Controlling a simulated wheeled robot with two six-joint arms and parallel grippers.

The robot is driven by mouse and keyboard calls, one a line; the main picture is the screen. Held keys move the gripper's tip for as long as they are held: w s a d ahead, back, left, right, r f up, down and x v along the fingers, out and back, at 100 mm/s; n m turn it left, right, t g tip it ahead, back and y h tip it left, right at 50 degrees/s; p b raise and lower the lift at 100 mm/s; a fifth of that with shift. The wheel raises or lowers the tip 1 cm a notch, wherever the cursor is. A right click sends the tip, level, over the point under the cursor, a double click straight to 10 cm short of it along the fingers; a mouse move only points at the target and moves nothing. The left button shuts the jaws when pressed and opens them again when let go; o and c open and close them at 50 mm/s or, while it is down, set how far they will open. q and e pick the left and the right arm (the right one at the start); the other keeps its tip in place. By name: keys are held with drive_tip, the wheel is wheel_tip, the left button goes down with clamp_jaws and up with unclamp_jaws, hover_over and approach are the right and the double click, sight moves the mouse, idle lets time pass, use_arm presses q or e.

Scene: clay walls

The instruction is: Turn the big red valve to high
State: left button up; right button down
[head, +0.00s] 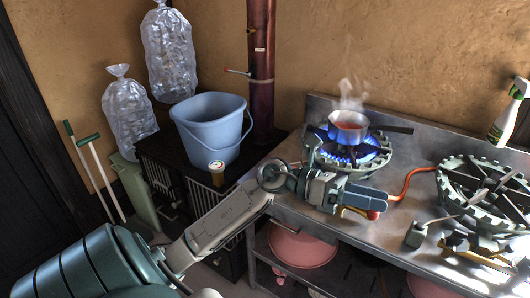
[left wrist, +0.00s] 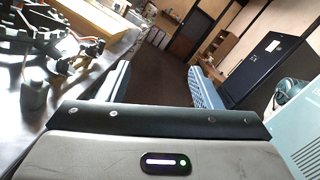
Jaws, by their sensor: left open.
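A red valve handle (head: 374,215) shows at the counter's front edge, beside an orange-brass part (head: 354,211). My left gripper (head: 364,196) is at the handle, just above and behind it in the head view, and partly hides the valve. I cannot tell whether they touch. In the left wrist view the gripper (left wrist: 160,86) has its two fingers wide apart, with nothing between them. The red handle cannot be made out there. The burner (head: 350,152) behind burns with blue flames under a steaming pan (head: 348,127). No high or low marking is readable.
An orange hose (head: 408,182) runs right along the steel counter (head: 290,150). A second, unlit burner (head: 482,195) stands at right with brass fittings before it. A blue bucket (head: 211,128) and a small can (head: 216,172) stand on the dark stove at left.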

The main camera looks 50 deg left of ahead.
use_arm(q)
drive_tip(key=w+a+n+t+y, duration=0.1)
drive_tip(key=a+n+t+y, duration=0.35)
drive_tip(key=n+t, duration=0.5)
drive_tip(key=a+n+t+y, duration=0.3)
drive_tip(key=n+t+y, duration=0.3)
drive_tip(key=n, duration=0.7)
drive_tip(key=a+f+n+g+y, duration=0.2)
drive_tip(key=a+f+n+y, duration=0.4)
drive_tip(key=f+n+y, duration=0.5)
drive_tip(key=s+f+n+g+p, duration=0.1)
drive_tip(key=s+f+n+g, duration=0.2)
drive_tip(key=f, duration=0.5)
drive_tip(key=s+f+n+g+h, duration=0.1)
drive_tip(key=s+f+n+g, duration=0.2)
drive_tip(key=s+f+g, duration=0.3)
drive_tip(key=s+f+n+g+p, duration=0.1)
drive_tip(key=s+f+n+g, duration=0.2)
drive_tip(key=f, duration=0.9)
drive_tip(key=shift+s+d+f+g+p, duration=0.15)
drive_tip(key=shift+s+d+g+p, duration=0.2)
drive_tip(key=shift+s+g, duration=0.55)
use_arm(e)
drive_tip(key=r, duration=0.1)
drive_tip(key=s+r, duration=0.1)
drive_tip(key=shift+r, duration=0.4)
use_arm(q)
drive_tip(key=shift+f, duration=0.1)
